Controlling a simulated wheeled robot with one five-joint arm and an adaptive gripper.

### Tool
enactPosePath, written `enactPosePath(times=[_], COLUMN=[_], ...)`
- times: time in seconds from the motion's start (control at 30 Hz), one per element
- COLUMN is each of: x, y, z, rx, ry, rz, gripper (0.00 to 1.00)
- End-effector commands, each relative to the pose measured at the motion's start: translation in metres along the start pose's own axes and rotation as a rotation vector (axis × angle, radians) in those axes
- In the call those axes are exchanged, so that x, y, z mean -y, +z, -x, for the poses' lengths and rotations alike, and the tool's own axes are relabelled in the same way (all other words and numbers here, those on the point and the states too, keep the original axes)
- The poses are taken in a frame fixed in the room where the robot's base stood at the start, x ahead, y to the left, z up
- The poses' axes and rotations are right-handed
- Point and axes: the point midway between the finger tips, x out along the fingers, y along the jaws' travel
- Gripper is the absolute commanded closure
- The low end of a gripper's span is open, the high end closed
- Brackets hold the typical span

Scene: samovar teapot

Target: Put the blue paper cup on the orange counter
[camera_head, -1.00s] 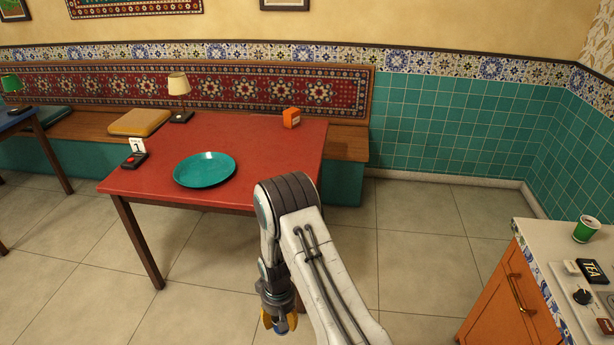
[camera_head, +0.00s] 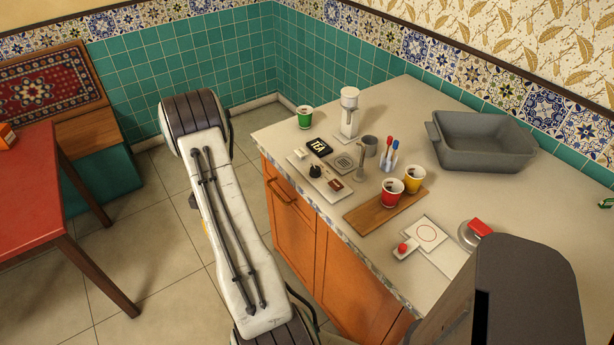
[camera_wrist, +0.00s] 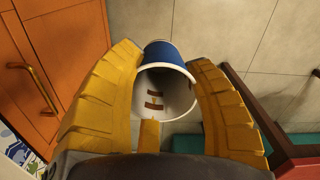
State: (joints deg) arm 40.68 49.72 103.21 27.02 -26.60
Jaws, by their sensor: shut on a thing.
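My gripper (camera_wrist: 166,105) is shut on the blue paper cup (camera_wrist: 164,54) in the wrist view. The cup has a blue outside and a white inside, and its open mouth faces the camera between the two yellow fingers. The cup is held in the air above the tiled floor. The orange counter (camera_head: 292,222) has orange cabinet doors and a pale top, and stands to the right of my arm. Its orange door also shows at the left of the wrist view (camera_wrist: 62,40).
On the counter stand a green cup (camera_head: 304,117), a red cup (camera_head: 392,193) and a yellow cup (camera_head: 413,179) on a wooden board (camera_head: 366,215), a grey basin (camera_head: 483,143) and a TEA box (camera_head: 319,147). A red table (camera_head: 28,190) is at left. Bare top lies right of the board.

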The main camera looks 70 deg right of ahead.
Motion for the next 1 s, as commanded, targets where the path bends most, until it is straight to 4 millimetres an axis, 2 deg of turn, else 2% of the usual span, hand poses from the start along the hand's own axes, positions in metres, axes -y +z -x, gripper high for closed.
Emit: enactPosePath(times=[0.03, 0.2, 0.37, 0.5, 0.6, 0.8, 1.0], x=[-0.028, -0.1, -0.158, -0.198, -0.219, -0.244, -0.253], y=[0.011, 0.054, 0.107, 0.16, 0.196, 0.256, 0.29], z=[0.013, 0.042, 0.07, 0.093, 0.108, 0.131, 0.143], rx=[-0.004, -0.004, -0.003, -0.002, -0.002, -0.001, 0.0], ry=[0.002, 0.003, 0.004, 0.004, 0.004, 0.003, 0.002], rz=[-0.032, -0.098, -0.159, -0.21, -0.241, -0.288, -0.313], gripper=[0.62, 0.62, 0.62, 0.62, 0.62, 0.62, 0.62])
